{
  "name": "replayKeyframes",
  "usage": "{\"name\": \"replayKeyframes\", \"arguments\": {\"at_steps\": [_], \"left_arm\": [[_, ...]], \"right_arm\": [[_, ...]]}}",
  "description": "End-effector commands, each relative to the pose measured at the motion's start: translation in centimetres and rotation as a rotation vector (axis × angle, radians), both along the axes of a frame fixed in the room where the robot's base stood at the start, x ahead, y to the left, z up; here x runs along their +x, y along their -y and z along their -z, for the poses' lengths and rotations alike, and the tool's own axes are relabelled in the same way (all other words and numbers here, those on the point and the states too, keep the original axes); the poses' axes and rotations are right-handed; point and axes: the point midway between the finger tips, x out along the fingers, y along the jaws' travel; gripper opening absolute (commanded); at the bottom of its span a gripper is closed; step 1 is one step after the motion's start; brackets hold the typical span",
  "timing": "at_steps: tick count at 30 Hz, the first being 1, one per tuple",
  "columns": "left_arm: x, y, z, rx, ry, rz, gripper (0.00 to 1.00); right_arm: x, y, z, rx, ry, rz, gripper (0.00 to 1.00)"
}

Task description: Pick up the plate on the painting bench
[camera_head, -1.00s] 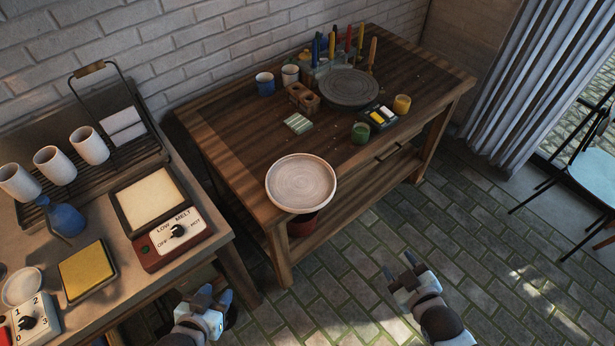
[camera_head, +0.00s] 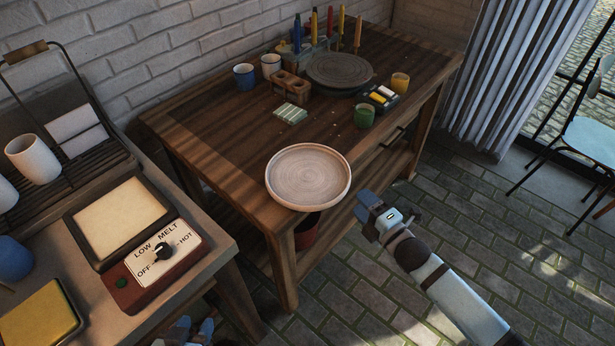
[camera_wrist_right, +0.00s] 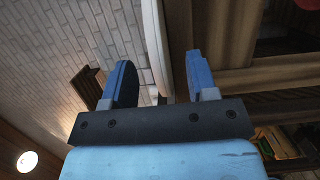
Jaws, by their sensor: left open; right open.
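The pale round plate (camera_head: 308,176) lies flat at the near corner of the wooden painting bench (camera_head: 228,140), its rim reaching past the bench edge. My right gripper (camera_head: 366,208) is open beside the plate's right side, apart from it in the head view. In the right wrist view, the plate's rim (camera_wrist_right: 159,45) shows edge-on between the two blue fingers of my right gripper (camera_wrist_right: 162,85); I cannot tell whether they touch it. My left gripper (camera_head: 195,328) is open at the bottom edge of the head view, mostly cut off and away from the plate.
A turntable (camera_head: 340,69), a green cup (camera_head: 364,116), a paint set (camera_head: 382,97) and a striped block (camera_head: 290,114) stand farther back on the bench. A side table with a hot plate (camera_head: 128,222) is at left.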

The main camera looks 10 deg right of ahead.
Motion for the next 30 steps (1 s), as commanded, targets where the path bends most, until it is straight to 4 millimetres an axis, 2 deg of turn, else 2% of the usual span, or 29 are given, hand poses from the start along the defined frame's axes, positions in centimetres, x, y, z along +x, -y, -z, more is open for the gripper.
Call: {"name": "replayKeyframes", "arguments": {"at_steps": [3, 10, 18, 27, 28, 30], "left_arm": [[0.0, 0.0, 0.1, 0.001, 0.0, 0.0, 0.43], [0.1, -0.1, 0.2, 0.004, 0.002, 0.0, 0.43], [0.1, -0.3, 0.5, 0.011, 0.006, 0.004, 0.43], [0.1, -0.3, 0.3, 0.011, 0.008, 0.004, 0.43], [0.2, -0.3, 0.3, 0.011, 0.008, 0.004, 0.43], [0.2, -0.3, 0.3, 0.011, 0.008, 0.004, 0.43]], "right_arm": [[1.6, -0.7, 0.0, 0.001, 0.0, 0.001, 0.53], [3.2, -1.3, -0.1, 0.003, -0.001, 0.0, 0.53], [6.7, -2.5, -0.4, 0.002, -0.002, 0.0, 0.53], [7.2, -2.7, -0.4, 0.002, -0.003, 0.0, 0.53], [7.2, -2.7, -0.4, 0.002, -0.003, 0.0, 0.49], [7.2, -2.7, -0.4, 0.002, -0.003, 0.0, 0.33]]}}
